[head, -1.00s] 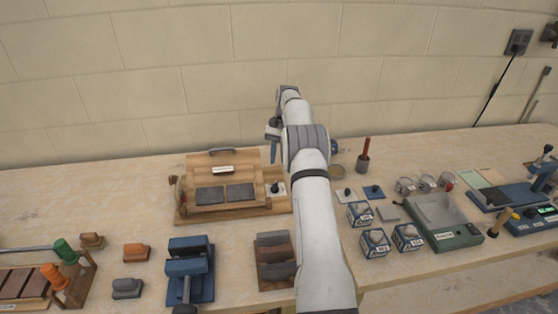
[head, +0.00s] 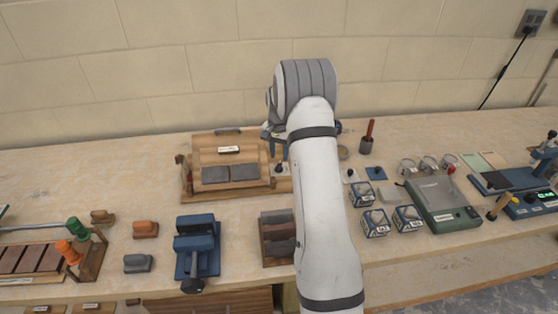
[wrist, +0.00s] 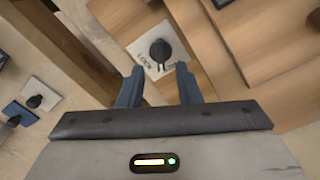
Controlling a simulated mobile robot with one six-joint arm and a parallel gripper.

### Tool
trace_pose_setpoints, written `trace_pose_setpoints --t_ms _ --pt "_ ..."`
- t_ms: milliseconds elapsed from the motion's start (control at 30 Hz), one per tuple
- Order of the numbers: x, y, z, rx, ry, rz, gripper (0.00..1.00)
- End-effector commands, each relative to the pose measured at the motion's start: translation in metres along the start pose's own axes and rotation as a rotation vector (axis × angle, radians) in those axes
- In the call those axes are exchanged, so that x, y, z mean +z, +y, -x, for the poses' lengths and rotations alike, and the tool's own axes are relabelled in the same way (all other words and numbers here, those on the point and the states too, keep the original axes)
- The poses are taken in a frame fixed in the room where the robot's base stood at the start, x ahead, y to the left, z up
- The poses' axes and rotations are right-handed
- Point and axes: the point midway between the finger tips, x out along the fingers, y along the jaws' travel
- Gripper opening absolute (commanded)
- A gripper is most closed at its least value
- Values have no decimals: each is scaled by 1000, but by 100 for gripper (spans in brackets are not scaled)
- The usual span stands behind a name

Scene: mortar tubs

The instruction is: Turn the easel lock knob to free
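The easel lock knob (wrist: 160,50) is a black round knob with a pointer, on a white plate marked LOCK (wrist: 146,62) in the wrist view. The second word on the plate is partly hidden by a finger. The wooden easel (head: 230,167) stands at the back left of the bench in the head view, with two dark panels on its front. My gripper (wrist: 158,82) is open, its two blue fingers apart and just short of the knob, with nothing between them. In the head view my arm hides most of the gripper.
A blue vise-like fixture (head: 197,246) and a wooden rack of dark blocks (head: 277,240) stand in front of the easel. Labelled cube tins (head: 375,222) and a grey-green scale (head: 444,205) are to the right. Small knobbed plates (wrist: 34,93) lie near the easel.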

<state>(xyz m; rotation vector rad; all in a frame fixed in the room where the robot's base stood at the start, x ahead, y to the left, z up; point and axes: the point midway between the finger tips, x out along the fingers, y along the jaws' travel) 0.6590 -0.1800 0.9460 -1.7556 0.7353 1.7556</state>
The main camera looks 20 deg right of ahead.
Motion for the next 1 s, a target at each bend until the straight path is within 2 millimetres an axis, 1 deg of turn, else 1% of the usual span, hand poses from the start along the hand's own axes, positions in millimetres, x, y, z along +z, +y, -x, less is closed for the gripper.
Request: trace_pose_setpoints --t_ms 100,200,300,433,633,1000 --pt "0 0 -18 1 -2 0 31" --pt "0 0 -31 1 -2 0 31" --pt "0 0 -38 0 -1 0 31" --pt "0 0 -43 0 0 0 31" --pt "0 0 -43 -1 0 0 30" --pt "0 0 -43 0 0 0 0"
